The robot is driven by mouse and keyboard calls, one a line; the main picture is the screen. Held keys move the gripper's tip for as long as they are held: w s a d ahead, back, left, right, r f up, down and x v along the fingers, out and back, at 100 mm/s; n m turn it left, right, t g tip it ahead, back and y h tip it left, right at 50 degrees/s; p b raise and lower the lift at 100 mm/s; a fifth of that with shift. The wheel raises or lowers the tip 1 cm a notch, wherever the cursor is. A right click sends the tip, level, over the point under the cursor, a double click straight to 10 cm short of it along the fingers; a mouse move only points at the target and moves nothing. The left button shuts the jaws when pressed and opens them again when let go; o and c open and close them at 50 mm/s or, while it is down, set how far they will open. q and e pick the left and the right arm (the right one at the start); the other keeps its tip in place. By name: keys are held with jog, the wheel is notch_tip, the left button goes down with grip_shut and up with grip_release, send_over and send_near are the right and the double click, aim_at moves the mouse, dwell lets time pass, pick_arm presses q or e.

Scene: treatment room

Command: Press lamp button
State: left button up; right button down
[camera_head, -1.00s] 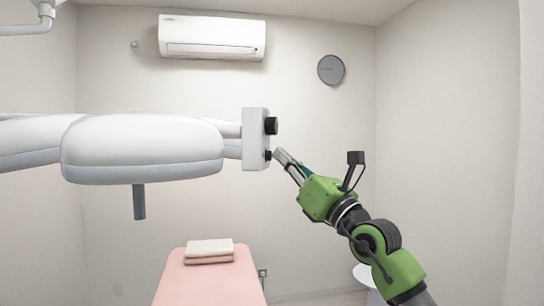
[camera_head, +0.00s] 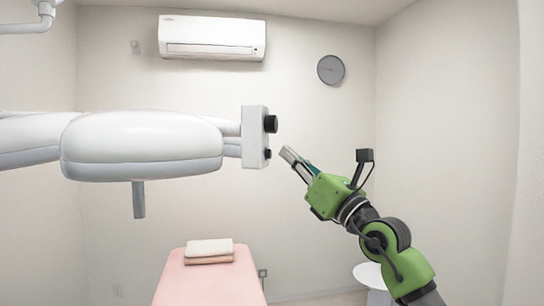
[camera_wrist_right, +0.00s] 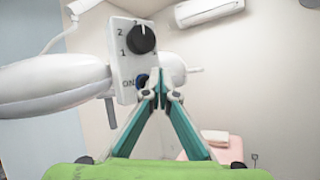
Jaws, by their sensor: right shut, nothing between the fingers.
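The white lamp (camera_head: 142,148) hangs at the left in the head view, with a white control box (camera_head: 254,137) at its right end. The box carries a black dial (camera_head: 270,124) above and a small dark button (camera_head: 267,154) below. In the right wrist view the dial (camera_wrist_right: 141,38) has numbers around it, and the blue button (camera_wrist_right: 141,82) sits beside the word ON, partly hidden by the fingertips. My right gripper (camera_head: 287,154) is shut and empty, pointing at the box, with a gap between its tips and the button in the head view. My left gripper is not in view.
A pink bed (camera_head: 210,278) with folded towels (camera_head: 209,251) stands below. An air conditioner (camera_head: 212,38) and a round grey clock (camera_head: 331,70) are on the back wall. A white round table (camera_head: 370,275) is partly behind my right arm.

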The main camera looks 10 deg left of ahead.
jog(key=d, duration=0.2)
jog(key=d+b, duration=0.1)
jog(key=d, duration=0.1)
jog(key=d+b, duration=0.1)
jog(key=d, duration=0.1)
jog(key=shift+s, duration=0.4)
jog(key=shift+a, duration=0.1)
